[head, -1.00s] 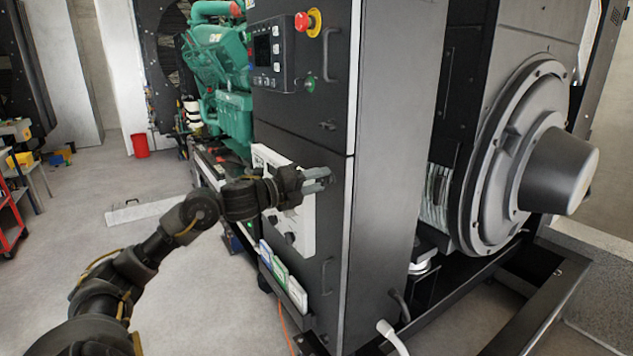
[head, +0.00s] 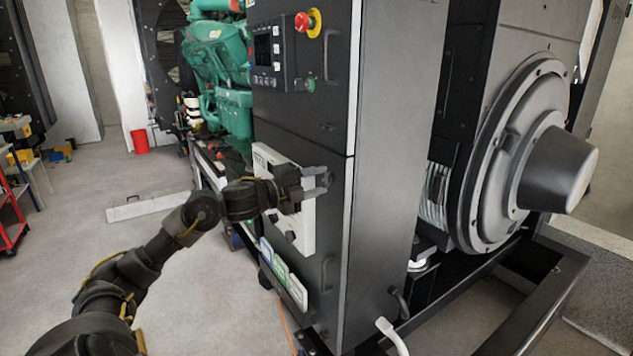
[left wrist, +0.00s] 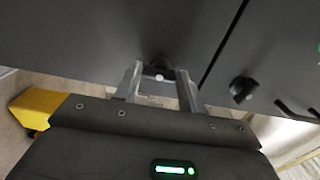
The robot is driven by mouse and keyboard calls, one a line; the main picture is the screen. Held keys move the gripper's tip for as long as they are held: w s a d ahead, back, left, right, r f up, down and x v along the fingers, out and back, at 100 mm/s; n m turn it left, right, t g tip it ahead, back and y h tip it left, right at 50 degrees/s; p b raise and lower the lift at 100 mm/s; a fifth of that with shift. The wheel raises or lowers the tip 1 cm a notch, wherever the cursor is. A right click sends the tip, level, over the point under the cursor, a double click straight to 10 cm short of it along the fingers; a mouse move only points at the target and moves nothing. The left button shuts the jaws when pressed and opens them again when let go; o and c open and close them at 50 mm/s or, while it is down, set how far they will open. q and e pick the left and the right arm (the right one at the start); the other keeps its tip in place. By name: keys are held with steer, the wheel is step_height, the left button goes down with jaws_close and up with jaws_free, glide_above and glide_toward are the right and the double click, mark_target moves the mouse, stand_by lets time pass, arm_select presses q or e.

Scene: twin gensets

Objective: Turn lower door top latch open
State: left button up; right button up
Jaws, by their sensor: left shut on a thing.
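The lower door (head: 334,230) is the dark panel below the seam on the cabinet's front. Its top latch is a small dark knob with a pale spot, seen in the left wrist view (left wrist: 158,71) between my fingertips. My left gripper (head: 322,181) reaches in from the left to the door's upper right part; it also shows in the left wrist view (left wrist: 160,76). It is shut on the latch, with a finger on each side. The fingers partly hide the latch in the head view, so its exact angle is unclear. My right gripper is not in view.
Above the seam sits another latch (head: 327,127), below a control panel (head: 271,52) with a red stop button (head: 302,22). A white panel (head: 303,235) is behind my left wrist. Open floor lies left of the cabinet.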

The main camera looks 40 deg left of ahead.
arm_select(q)
steer(key=o, duration=1)
steer(key=b+v, duration=0.5)
steer(key=v, duration=0.6)
steer(key=shift+w, duration=0.1)
